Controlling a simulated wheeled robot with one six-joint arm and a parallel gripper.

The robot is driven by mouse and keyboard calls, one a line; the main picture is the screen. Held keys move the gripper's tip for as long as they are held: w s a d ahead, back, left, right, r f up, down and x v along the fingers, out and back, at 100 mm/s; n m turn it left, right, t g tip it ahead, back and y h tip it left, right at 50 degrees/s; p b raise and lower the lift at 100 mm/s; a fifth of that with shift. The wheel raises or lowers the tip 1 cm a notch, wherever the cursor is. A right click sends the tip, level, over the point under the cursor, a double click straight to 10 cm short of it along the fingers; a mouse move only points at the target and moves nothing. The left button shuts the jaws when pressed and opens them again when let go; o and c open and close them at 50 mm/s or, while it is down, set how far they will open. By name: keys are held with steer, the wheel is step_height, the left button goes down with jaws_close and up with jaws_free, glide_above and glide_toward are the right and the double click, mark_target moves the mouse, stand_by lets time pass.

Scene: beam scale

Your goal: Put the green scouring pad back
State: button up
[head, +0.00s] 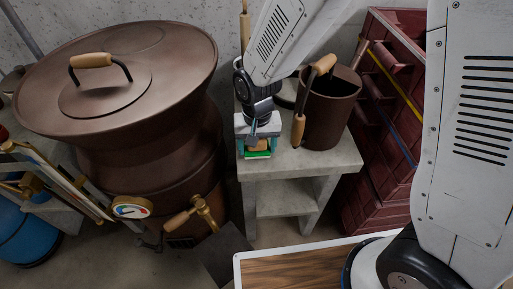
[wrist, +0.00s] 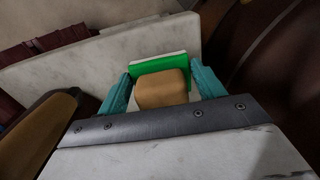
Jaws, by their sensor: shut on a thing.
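The green scouring pad (head: 258,155) shows as a bright green strip, with a tan block (head: 258,146) against it, at the front left of the small stone stand. My gripper (head: 257,147) points down and is shut there, its teal fingers on either side. In the wrist view the green pad (wrist: 160,66) has a pale layer along its far edge. The tan block (wrist: 162,90) lies between the fingertips of my gripper (wrist: 162,84) and hides part of the green. I cannot tell whether the pad touches the stand top.
The stone stand (head: 300,164) carries a brown pitcher (head: 331,112) with wooden handles, close right of my gripper. A large brown lidded vessel (head: 160,120) with gauge and tap stands left. Dark red drawers (head: 385,150) stand right. A wood-topped tray (head: 290,268) is in front.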

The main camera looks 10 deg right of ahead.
steer(key=shift+f, duration=0.7)
steer(key=shift+f, duration=0.1)
steer(key=o, duration=0.9)
step_height(320, 180, up, 12)
steer(key=shift+r, duration=0.1)
